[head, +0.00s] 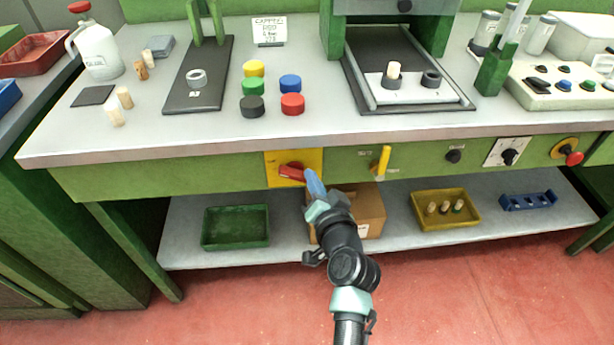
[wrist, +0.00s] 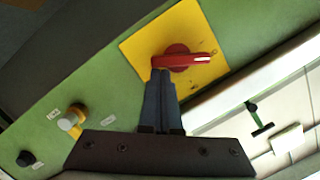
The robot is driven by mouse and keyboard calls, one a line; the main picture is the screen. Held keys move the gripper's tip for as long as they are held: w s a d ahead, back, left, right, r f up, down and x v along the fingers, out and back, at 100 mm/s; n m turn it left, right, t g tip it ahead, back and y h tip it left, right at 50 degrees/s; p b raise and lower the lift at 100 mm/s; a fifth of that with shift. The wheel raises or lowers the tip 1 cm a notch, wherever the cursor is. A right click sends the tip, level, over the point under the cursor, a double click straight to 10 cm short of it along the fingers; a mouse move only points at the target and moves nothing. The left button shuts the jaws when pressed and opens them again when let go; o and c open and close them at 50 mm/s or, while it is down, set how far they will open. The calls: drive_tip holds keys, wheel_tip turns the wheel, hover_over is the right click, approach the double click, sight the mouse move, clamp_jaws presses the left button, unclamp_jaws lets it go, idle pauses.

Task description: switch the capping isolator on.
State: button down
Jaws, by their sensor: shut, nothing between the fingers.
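A red rotary switch handle (head: 290,171) on a square yellow plate (head: 312,158) is mounted on the green front panel below the bench top; I take it as the capping isolator. In the head view the handle lies roughly sideways. In the wrist view the red handle (wrist: 185,59) has a white mark near its right end. My gripper (head: 311,175) is shut and empty, its blue fingers pointing at the plate.
Right along the panel are a yellow lever (head: 382,160), a black knob (head: 454,156), a black rotary switch (head: 509,156) and a red button (head: 574,158). A cardboard box (head: 365,207) stands on the shelf behind my arm. A green tray (head: 236,227) is left of it.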

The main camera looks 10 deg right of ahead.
wheel_tip(320, 180, down, 2)
drive_tip(key=m+y+b, duration=0.1)
drive_tip(key=m+b, duration=0.1)
drive_tip(key=m, duration=0.1)
drive_tip(key=m+t+b, duration=0.1)
drive_tip(key=m+b, duration=0.2)
drive_tip(key=shift+a+y, duration=0.1)
drive_tip(key=shift+y, duration=0.3)
drive_tip(key=shift+s+f, duration=0.1)
